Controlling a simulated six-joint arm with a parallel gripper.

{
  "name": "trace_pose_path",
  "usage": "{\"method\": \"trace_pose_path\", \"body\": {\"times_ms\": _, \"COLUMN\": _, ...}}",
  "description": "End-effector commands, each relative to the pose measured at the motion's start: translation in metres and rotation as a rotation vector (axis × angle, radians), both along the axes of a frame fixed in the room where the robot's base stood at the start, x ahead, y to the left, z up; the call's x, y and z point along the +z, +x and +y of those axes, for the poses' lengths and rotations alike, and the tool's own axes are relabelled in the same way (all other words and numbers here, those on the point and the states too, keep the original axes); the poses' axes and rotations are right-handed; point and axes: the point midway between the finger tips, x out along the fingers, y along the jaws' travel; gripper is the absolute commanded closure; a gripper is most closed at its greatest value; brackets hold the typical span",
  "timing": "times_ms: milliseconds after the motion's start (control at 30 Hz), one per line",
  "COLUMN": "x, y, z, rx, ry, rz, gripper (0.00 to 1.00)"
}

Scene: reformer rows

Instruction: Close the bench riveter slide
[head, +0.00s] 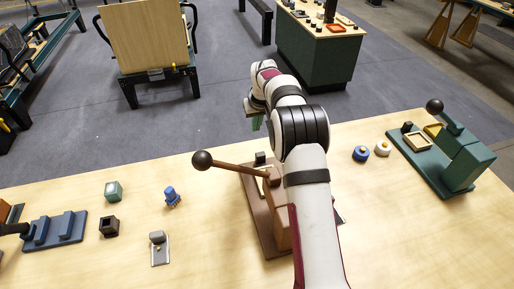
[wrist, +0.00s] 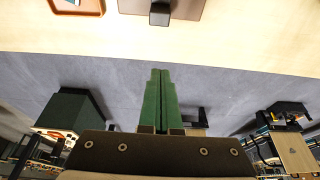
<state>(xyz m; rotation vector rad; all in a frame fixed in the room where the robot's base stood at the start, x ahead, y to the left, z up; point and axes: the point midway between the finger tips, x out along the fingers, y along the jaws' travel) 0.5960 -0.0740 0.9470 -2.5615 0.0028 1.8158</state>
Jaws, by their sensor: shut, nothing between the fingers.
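A brown lever device (head: 257,205) stands mid-table, partly hidden behind my arm; I take it to be the bench riveter, though no label shows. Its lever ends in a dark ball (head: 202,160) pointing left. A small dark block (head: 260,158) sits at the far end of its base and also shows at the top of the wrist view (wrist: 160,14). Whether its slide is out or in I cannot tell. My gripper (head: 256,124) is above and beyond the far end of this base, apart from it. In the wrist view its green fingers (wrist: 160,98) are shut and empty.
A green lever device (head: 455,160) stands at right, with a blue knob (head: 361,154) and a white knob (head: 383,148) beside it. At left are a blue device (head: 55,231) and several small parts. An orange-rimmed tray (wrist: 78,8) shows in the wrist view.

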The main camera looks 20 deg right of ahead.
Motion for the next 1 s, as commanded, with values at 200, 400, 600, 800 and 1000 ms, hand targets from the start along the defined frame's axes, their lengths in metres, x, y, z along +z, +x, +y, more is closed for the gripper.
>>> {"method": "trace_pose_path", "body": {"times_ms": 200, "x": -0.035, "y": 0.012, "z": 0.0, "rx": -0.001, "ry": 0.0, "rz": 0.002, "gripper": 1.0}}
{"method": "trace_pose_path", "body": {"times_ms": 400, "x": -0.077, "y": 0.026, "z": 0.0, "rx": 0.001, "ry": 0.0, "rz": 0.003, "gripper": 1.0}}
{"method": "trace_pose_path", "body": {"times_ms": 600, "x": -0.092, "y": 0.016, "z": 0.001, "rx": 0.002, "ry": -0.001, "rz": 0.002, "gripper": 1.0}}
{"method": "trace_pose_path", "body": {"times_ms": 800, "x": -0.092, "y": -0.004, "z": 0.001, "rx": 0.003, "ry": 0.0, "rz": 0.001, "gripper": 1.0}}
{"method": "trace_pose_path", "body": {"times_ms": 1000, "x": -0.092, "y": -0.008, "z": 0.001, "rx": 0.002, "ry": 0.0, "rz": 0.0, "gripper": 1.0}}
